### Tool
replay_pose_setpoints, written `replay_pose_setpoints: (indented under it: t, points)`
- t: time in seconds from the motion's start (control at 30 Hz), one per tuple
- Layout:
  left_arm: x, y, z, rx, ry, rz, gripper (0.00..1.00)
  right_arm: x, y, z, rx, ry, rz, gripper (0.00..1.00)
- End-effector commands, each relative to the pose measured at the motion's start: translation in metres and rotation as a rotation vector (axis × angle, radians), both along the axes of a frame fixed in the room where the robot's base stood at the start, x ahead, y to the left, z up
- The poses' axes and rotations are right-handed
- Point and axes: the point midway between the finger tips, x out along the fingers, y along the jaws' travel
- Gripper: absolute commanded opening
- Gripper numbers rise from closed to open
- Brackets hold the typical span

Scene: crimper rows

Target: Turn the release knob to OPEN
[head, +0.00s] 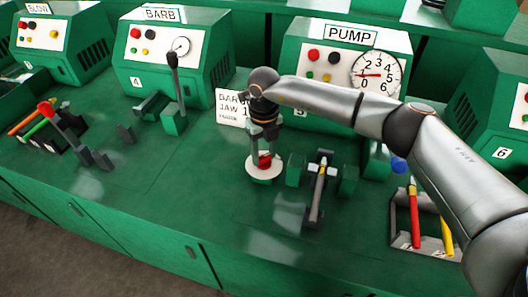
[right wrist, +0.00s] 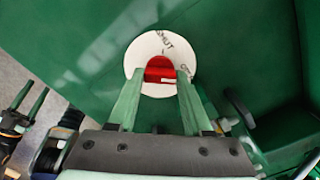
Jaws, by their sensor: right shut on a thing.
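The red release knob (head: 265,161) sits on a round white dial (head: 251,174) on the green bench below the PUMP machine. My right gripper (head: 264,154) reaches down from above and is shut on the knob. In the right wrist view the knob (right wrist: 160,68) lies between the fingertips of my right gripper (right wrist: 160,80), with a small pale mark at its right side. The rest of the lettering is hidden or unclear.
The PUMP machine (head: 320,66) with a gauge (head: 376,74) stands behind. A lever fixture (head: 317,190) stands close right of the dial. A tray (head: 403,243) with red and yellow handled tools is farther right. The bench left of the dial is clear.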

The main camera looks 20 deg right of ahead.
Motion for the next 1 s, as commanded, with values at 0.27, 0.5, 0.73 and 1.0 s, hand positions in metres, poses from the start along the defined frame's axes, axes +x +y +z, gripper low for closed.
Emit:
replay_pose_setpoints:
  t: [0.27,0.5,0.73,1.0]
  points:
    - [-0.0001,0.0,0.0005,0.0,0.0,0.0,0.5,0.0005,-0.0007,0.0011,-0.002,0.0,-0.068,0.0]
    - [-0.0002,0.0001,0.0004,0.0,0.0,0.0,0.5,0.0006,-0.0007,0.0011,-0.001,-0.001,-0.079,0.0]
    - [-0.0001,0.0,0.0005,0.0,0.0,0.0,0.5,0.0007,-0.0007,0.0011,-0.001,-0.001,-0.079,0.52]
    - [-0.0002,0.0001,0.0004,0.0,0.0,0.0,0.5,0.0004,-0.0003,0.0006,-0.001,-0.001,-0.076,0.8]
